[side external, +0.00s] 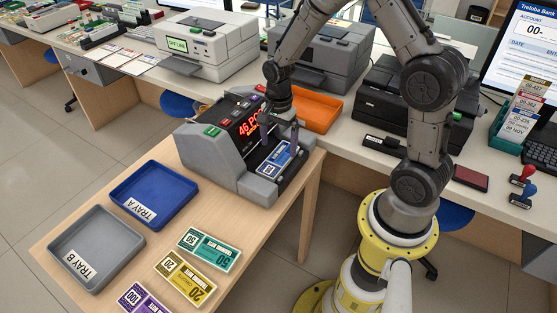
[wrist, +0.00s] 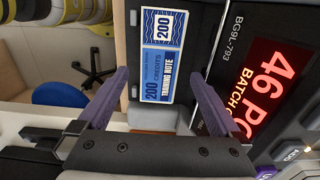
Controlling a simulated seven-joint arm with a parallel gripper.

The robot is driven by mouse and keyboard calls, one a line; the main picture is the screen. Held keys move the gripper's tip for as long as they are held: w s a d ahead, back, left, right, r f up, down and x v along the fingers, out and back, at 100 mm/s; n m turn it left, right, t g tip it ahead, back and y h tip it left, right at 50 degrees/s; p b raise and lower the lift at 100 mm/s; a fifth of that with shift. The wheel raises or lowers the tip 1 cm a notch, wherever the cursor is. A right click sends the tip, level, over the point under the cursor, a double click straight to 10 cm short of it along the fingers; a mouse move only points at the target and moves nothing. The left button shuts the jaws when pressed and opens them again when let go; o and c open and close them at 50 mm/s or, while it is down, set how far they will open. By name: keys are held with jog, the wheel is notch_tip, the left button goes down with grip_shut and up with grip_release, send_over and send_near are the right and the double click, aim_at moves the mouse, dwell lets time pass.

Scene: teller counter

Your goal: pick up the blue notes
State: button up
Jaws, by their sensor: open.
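The blue notes (side external: 275,158) lie in the front pocket of the grey counting machine (side external: 215,150), on the wooden table. My gripper (side external: 282,140) is above the machine's pocket, close over the notes. In the wrist view my gripper (wrist: 160,90) has its two purple fingers spread apart with nothing between their tips. I cannot tell the exact height of the fingertips over the notes.
A blue tray A (side external: 187,178) and a grey tray B (side external: 127,243) stand left on the wooden table. Green (side external: 210,249), yellow (side external: 186,277) and purple notes (side external: 140,299) lie beside them. An orange tray (side external: 318,110) sits behind the machine. The machine's display (wrist: 268,88) is close to my right finger.

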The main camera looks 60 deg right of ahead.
aim_at(278, 158)
jog(key=shift+f, duration=2.3)
jog(key=c, duration=1.4)
jog(key=shift+r, duration=0.6)
jog(key=shift+c, duration=0.2)
notch_tip(278, 158, up, 2)
jog(key=shift+r, duration=0.15)
jog(key=s+a+r, duration=0.3)
jog(key=s+r, duration=0.6)
jog(key=s, duration=0.4)
jog(key=shift+s+a+r, duration=0.15)
jog(key=shift+s+r, duration=0.15)
jog(key=shift+r, duration=0.05)
